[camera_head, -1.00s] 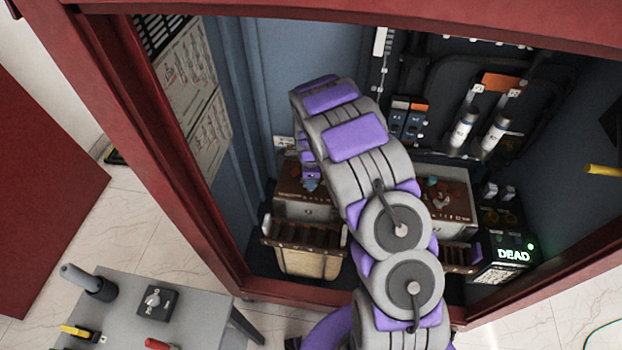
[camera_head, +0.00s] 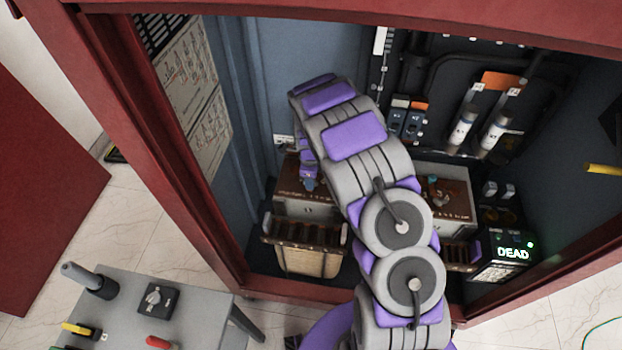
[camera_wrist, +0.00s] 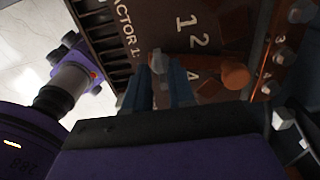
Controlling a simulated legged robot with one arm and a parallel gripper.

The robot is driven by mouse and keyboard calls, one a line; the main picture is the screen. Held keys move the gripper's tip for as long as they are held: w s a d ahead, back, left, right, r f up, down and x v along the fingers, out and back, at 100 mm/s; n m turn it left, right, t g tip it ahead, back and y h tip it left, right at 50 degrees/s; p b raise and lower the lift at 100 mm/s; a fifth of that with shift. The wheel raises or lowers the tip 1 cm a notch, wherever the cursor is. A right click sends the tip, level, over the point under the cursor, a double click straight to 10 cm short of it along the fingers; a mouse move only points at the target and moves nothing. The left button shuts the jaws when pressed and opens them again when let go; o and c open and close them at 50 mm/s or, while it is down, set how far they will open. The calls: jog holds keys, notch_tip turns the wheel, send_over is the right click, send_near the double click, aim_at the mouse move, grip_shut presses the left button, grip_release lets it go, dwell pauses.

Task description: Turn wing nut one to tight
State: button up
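My gripper shows in the wrist view (camera_wrist: 158,78) as two blue-grey fingers standing a narrow gap apart. A small grey metal piece (camera_wrist: 158,62), possibly wing nut one, sits at the fingertips. I cannot tell whether the fingers touch it. They are over a brown panel (camera_wrist: 205,60) marked with 1, 2 and 4. In the head view, my gripper (camera_head: 309,184) is small and over the brown top of the left box (camera_head: 290,190). The nut itself cannot be made out there.
An orange-brown round knob (camera_wrist: 235,75) is right of the fingers. Several bolts line the panel's right side. A second box (camera_head: 452,200) stands right of my arm. A lit DEAD display (camera_head: 513,254) is at right. A grey table (camera_head: 200,310) is in front.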

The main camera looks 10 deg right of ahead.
jog(key=shift+o, duration=1.1)
jog(key=shift+f, duration=0.3)
jog(key=shift+w+r, duration=0.1)
jog(key=shift+r, duration=0.55)
notch_tip(320, 180, up, 16)
jog(key=p, duration=0.2)
jog(key=shift+a, duration=0.1)
